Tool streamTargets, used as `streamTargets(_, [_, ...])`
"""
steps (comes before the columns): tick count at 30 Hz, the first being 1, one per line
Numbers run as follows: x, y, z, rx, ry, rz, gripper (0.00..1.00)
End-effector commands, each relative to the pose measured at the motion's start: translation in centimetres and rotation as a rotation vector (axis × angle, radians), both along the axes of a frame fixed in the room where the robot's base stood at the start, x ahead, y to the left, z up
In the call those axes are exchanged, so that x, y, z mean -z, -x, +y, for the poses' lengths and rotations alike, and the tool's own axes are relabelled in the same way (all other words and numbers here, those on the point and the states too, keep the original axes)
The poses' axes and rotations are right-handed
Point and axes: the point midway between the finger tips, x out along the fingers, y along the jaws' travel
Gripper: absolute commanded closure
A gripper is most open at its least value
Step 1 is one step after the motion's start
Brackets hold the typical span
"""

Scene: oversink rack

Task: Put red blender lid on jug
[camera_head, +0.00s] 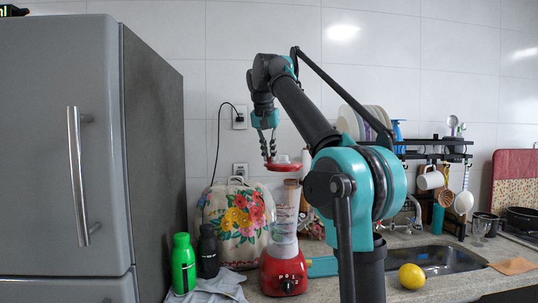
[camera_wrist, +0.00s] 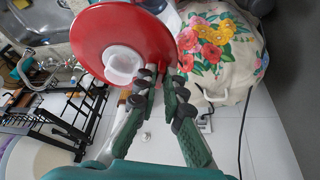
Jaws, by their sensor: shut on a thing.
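The red blender lid (camera_head: 284,167) is a round disc with a white cap in its middle. My gripper (camera_head: 269,156) is shut on the lid at its left side and holds it roughly level, just over the top of the clear blender jug (camera_head: 287,212). Whether the lid touches the jug's rim I cannot tell. The jug stands upright on the red blender base (camera_head: 283,273) on the counter. In the wrist view the lid (camera_wrist: 104,35) fills the upper left, with my gripper's fingertips (camera_wrist: 160,77) at its edge; the lid hides most of the jug.
A floral appliance cover (camera_head: 236,228) stands behind the blender. A green bottle (camera_head: 183,262) and a black bottle (camera_head: 208,252) are at left, near the fridge (camera_head: 60,150). A dish rack (camera_head: 435,150), a sink (camera_head: 435,260) and a yellow lemon (camera_head: 411,276) are at right.

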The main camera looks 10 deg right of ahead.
Motion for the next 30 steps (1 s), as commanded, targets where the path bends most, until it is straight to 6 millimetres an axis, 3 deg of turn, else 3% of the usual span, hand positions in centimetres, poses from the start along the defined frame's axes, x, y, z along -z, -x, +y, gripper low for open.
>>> streamTargets(5, [0.2,0.1,0.0,-0.002,0.003,0.0,1.0])
streamTargets(21, [3.7,0.1,0.0,-0.002,0.003,0.0,1.0])
streamTargets(30, [4.0,0.1,0.0,-0.002,0.003,0.0,1.0])
